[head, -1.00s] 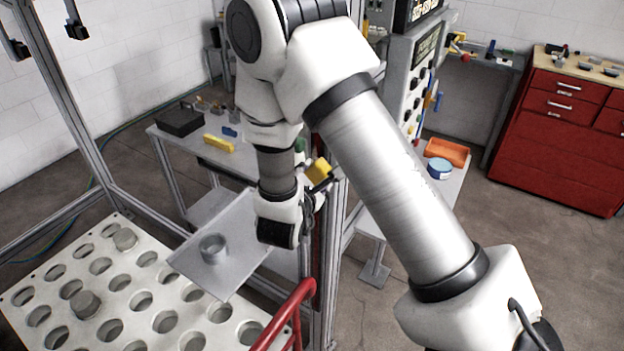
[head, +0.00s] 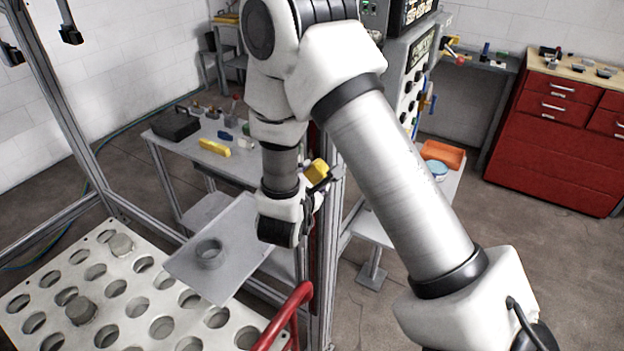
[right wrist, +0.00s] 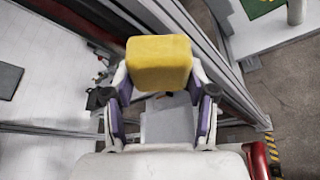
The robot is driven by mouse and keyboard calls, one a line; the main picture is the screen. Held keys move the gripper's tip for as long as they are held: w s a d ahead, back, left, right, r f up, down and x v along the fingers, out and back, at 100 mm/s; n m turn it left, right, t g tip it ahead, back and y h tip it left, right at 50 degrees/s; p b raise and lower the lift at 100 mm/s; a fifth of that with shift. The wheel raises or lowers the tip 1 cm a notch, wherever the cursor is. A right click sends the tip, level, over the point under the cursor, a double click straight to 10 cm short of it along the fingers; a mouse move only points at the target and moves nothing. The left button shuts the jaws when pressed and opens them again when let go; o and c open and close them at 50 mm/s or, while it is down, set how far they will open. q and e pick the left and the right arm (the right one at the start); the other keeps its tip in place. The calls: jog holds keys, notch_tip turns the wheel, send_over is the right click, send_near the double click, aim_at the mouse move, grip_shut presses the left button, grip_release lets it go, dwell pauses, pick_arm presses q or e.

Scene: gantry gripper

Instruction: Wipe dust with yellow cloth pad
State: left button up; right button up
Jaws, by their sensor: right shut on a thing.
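The yellow cloth pad (right wrist: 159,65) is between the fingers of my right gripper (right wrist: 160,98) in the right wrist view. In the head view the pad (head: 317,169) shows as a small yellow block at the tip of my right gripper (head: 322,182), beside an upright frame post. The gripper is shut on the pad and holds it in the air, to the right of the grey tilted plate (head: 190,268). My left gripper is not in view.
A red rail (head: 290,318) and metal posts (head: 325,235) stand close to the gripper. A workbench (head: 190,150) holds tools behind. A red cabinet (head: 560,145) stands right.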

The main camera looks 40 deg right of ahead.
jog(key=shift+d, duration=0.45)
jog(key=shift+w+a, duration=0.3)
jog(key=shift+w, duration=0.55)
jog(key=shift+w+a, duration=0.3)
jog(key=shift+w, duration=0.55)
jog(key=shift+s+d+f, duration=0.3)
jog(key=shift+s+f, duration=0.4)
jog(key=shift+s, duration=0.15)
jog(key=shift+s+d+f, duration=0.3)
jog(key=shift+s+f, duration=0.35)
jog(key=shift+s, duration=0.2)
jog(key=w+a+f, duration=0.1)
jog(key=w+f, duration=0.1)
jog(key=w, duration=0.4)
jog(key=shift+a+f, duration=0.2)
jog(key=shift+a, duration=0.15)
